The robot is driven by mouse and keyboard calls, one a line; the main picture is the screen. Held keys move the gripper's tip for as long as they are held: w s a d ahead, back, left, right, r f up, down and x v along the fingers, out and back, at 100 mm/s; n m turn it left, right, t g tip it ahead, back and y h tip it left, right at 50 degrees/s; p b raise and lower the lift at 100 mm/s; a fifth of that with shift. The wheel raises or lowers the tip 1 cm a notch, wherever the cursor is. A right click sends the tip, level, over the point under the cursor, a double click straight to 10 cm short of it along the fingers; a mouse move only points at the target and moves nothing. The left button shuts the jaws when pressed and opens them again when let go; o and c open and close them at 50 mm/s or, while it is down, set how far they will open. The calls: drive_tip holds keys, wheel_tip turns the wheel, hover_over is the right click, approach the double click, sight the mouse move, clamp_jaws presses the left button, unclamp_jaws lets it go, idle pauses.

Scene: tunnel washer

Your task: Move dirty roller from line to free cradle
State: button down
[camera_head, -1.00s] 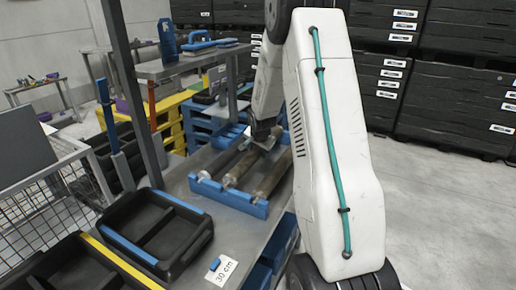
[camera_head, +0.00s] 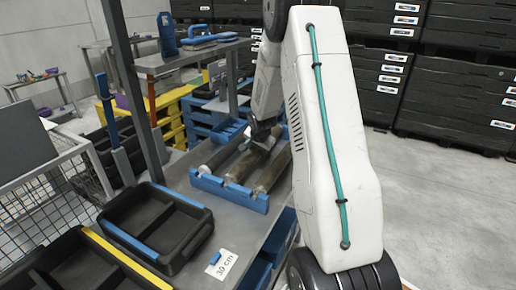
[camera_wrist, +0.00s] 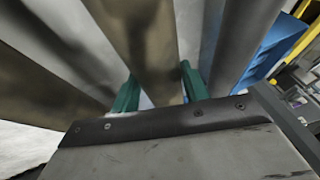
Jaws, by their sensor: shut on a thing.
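A blue cradle rack (camera_head: 232,192) lies on the grey bench with three rollers side by side. The left roller (camera_head: 217,157) looks grey; the right roller (camera_head: 273,172) is brown and dirty-looking. The middle roller (camera_head: 240,168) is brownish too. My gripper (camera_head: 262,141) is over the far part of the middle roller. In the wrist view the green fingers of my gripper (camera_wrist: 158,92) stand either side of this brown roller (camera_wrist: 138,35) and are shut on it. A brown roller (camera_wrist: 45,65) lies to its left and a grey one (camera_wrist: 243,42) to its right. Whether it is lifted cannot be told.
Black trays with a blue edge (camera_head: 136,240) and a yellow edge (camera_head: 124,260) stand at the near left. A dark post (camera_head: 133,85) rises beside the bench. A raised shelf (camera_head: 185,60) with blue tools stands behind. Black crates (camera_head: 465,95) are stacked at the back right.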

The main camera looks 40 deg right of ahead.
idle(0.4)
drive_tip(key=c, duration=0.7)
unclamp_jaws()
drive_tip(key=shift+o, duration=0.2)
drive_tip(key=shift+s, duration=0.1)
drive_tip(key=v, duration=0.7)
drive_tip(key=shift+r, duration=0.35)
drive_tip(key=shift+a, duration=0.15)
